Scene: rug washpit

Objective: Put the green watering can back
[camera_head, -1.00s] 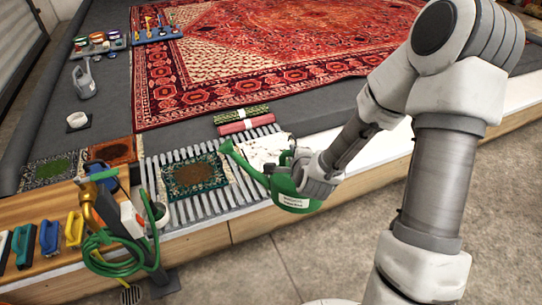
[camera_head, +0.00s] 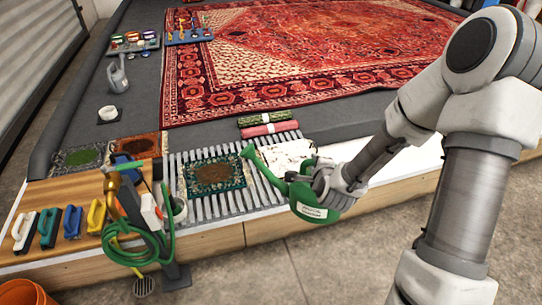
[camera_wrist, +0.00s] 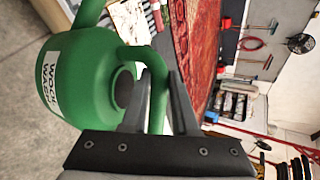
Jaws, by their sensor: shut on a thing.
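The green watering can (camera_head: 318,207) has a white label and a long spout pointing up and left. My gripper (camera_head: 322,180) is shut on it and holds it over the front edge of the platform, in front of the slatted grate. In the wrist view the can's body (camera_wrist: 85,75) fills the left side, and its handle passes between the fingers of my gripper (camera_wrist: 158,105). The label is partly readable there. Part of the can is hidden behind my gripper in the head view.
A small patterned rug (camera_head: 214,176) lies on the grate (camera_head: 262,196). A green hose (camera_head: 128,245) hangs at a tap on the left, beside several brushes (camera_head: 72,222). A grey watering can (camera_head: 117,75) stands at the back left.

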